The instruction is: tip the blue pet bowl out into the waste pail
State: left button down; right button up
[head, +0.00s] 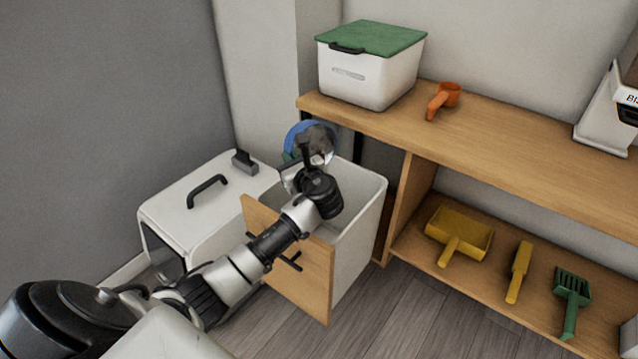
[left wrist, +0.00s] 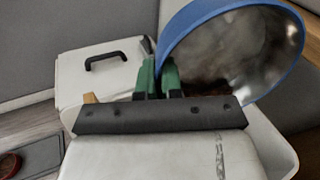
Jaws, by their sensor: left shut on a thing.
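The blue pet bowl (head: 297,130) has a blue outside and a shiny metal inside. It is tipped on its side above the back of the waste pail (head: 362,235), a white open bin behind a wooden front panel. My left gripper (head: 306,163) is shut on the bowl's rim; its green fingertips (left wrist: 158,80) meet the rim of the bowl (left wrist: 238,50) in the left wrist view. My arm hides part of the pail's inside. My right gripper is not in view.
A white box with a black handle (head: 207,190) stands left of the pail. A wooden shelf unit (head: 500,140) on the right carries a green-lidded bin (head: 368,75), an orange scoop (head: 442,100), and below, a yellow dustpan (head: 460,232) and green brush (head: 571,290).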

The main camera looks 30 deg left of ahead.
pick_arm(q)
jog(key=shift+d, duration=0.15)
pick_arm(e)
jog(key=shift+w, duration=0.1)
pick_arm(q)
jog(key=shift+s+d+r+t+y, duration=0.15)
jog(key=shift+t+y, duration=0.25)
jog(key=shift+y, duration=0.2)
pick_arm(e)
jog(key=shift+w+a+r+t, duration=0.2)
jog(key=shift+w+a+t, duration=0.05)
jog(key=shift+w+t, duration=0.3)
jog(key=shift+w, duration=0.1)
pick_arm(q)
jog(key=shift+d+b, duration=0.15)
jog(key=shift+b, duration=0.2)
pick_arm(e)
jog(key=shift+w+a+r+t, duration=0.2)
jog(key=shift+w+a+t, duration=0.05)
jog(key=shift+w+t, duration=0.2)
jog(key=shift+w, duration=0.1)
